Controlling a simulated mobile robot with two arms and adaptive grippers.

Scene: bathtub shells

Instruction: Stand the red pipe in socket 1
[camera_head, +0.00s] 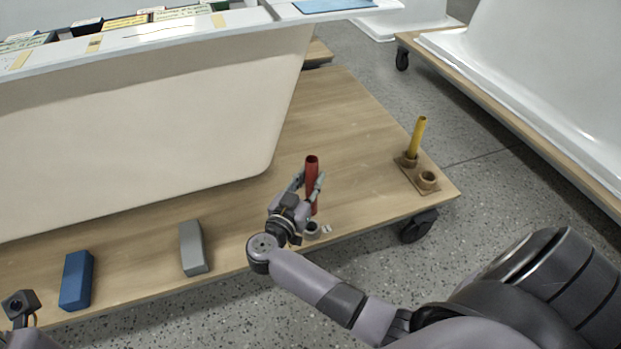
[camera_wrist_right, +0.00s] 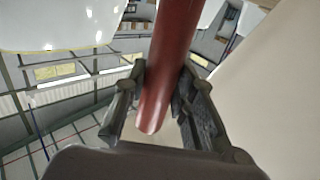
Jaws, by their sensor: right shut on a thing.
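The red pipe (camera_head: 311,172) is held nearly upright by my right gripper (camera_head: 306,186) above the front part of the wooden platform. In the right wrist view the pipe (camera_wrist_right: 170,60) runs between the two fingers (camera_wrist_right: 160,100), which are shut on it. The pipe's lower end is partly hidden in the head view. A brown base (camera_head: 433,192) with two round sockets lies at the platform's right corner. The far socket (camera_head: 408,160) holds a yellow pipe (camera_head: 417,138); the near socket (camera_head: 427,179) is empty. I cannot read any socket number. My left gripper's fingers do not show.
A small grey ring (camera_head: 312,230) and white marks lie just below my right gripper. A grey block (camera_head: 193,248) and a blue block (camera_head: 76,280) lie farther left. The big white tub shell (camera_head: 140,150) stands behind. Platform surface between pipe and brown base is clear.

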